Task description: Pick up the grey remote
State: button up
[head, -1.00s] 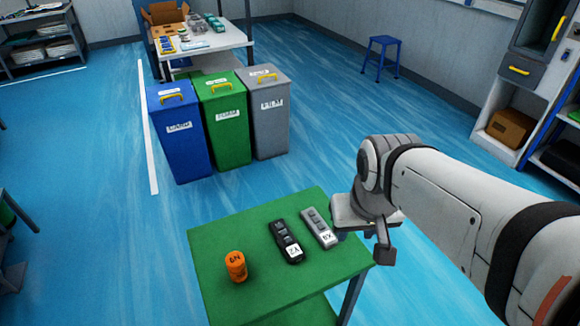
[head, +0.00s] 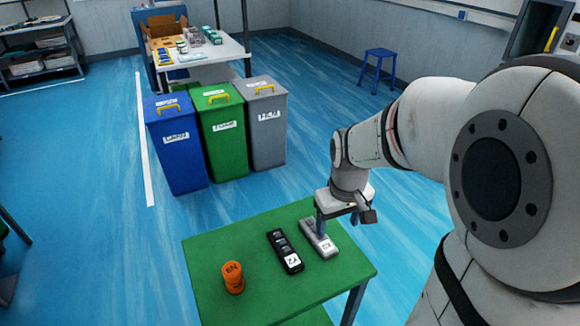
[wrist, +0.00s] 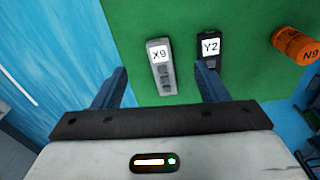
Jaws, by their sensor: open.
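The grey remote (head: 318,240), with a white X9 label, lies on the green table (head: 215,255), right of a black remote (head: 285,250) labelled Y2. In the head view my gripper (head: 336,222) is over the table's right part, at the grey remote; its finger hides part of the remote's far end. In the wrist view my gripper (wrist: 158,85) is open and empty. The grey remote (wrist: 160,66) shows between its two fingers there, and the black remote (wrist: 209,48) is near the right finger. I cannot tell the exact height above the table.
An orange cylinder (head: 233,277) stands on the table's left part. Blue (head: 177,145), green (head: 221,135) and grey (head: 265,125) bins stand behind the table. The table's front middle is clear.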

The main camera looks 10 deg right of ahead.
jog(key=n, duration=0.1)
send_over(326, 247)
jog(key=shift+g, duration=0.4)
jog(key=f, duration=0.6)
jog(key=shift+s+d+b, duration=0.15)
jog(key=shift+d+b, duration=0.1)
jog(key=shift+b, duration=0.1)
jog(key=f, duration=0.8)
jog(key=shift+a, duration=0.2)
jog(key=shift+r, duration=0.1)
jog(key=shift+c, duration=0.6)
jog(key=c, duration=1)
jog(key=shift+w, duration=0.2)
